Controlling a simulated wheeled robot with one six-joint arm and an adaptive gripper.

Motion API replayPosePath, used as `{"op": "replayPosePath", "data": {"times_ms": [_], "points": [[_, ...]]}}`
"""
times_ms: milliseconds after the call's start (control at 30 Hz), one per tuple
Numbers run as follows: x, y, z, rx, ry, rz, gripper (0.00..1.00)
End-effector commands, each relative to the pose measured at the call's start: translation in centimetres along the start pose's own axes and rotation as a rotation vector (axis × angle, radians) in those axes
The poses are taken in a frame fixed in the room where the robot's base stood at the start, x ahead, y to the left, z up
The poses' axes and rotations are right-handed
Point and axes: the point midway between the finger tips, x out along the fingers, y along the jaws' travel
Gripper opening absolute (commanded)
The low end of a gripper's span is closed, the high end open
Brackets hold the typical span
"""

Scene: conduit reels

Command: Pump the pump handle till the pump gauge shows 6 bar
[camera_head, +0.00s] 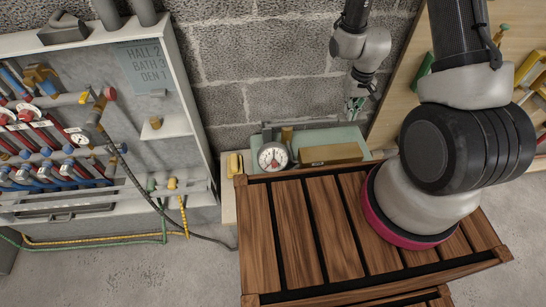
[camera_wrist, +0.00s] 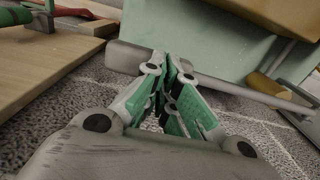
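The pump gauge (camera_head: 273,157), round with a white dial, stands at the near left of the mint-green surface by the block wall. Its reading is too small to make out. The pump handle (camera_head: 308,121) is a thin grey bar running right from behind the gauge. In the wrist view the handle (camera_wrist: 240,91) crosses behind my fingers, with a thicker grey grip at its left end. My gripper (camera_head: 354,115) is at the handle's right end in the head view. Its green-padded fingertips (camera_wrist: 172,66) are together over the bar near the grip; I cannot tell whether they touch it.
A brown box (camera_head: 330,154) sits right of the gauge, and a yellow object (camera_head: 235,164) to its left. A slatted wooden crate (camera_head: 290,225) stands in front. A valve cabinet (camera_head: 95,110) with hoses is at left. A wooden tool board (camera_head: 405,95) is at right.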

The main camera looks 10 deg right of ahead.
Motion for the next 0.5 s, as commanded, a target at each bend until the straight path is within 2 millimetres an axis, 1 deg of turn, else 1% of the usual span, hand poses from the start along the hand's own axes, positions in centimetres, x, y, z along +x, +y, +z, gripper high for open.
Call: {"op": "replayPosePath", "data": {"times_ms": [67, 500], "points": [[-0.3, 0.0, 0.0, 0.000, 0.001, 0.000, 0.00], [-4.7, 0.0, -0.1, 0.000, 0.003, 0.000, 0.00]]}}
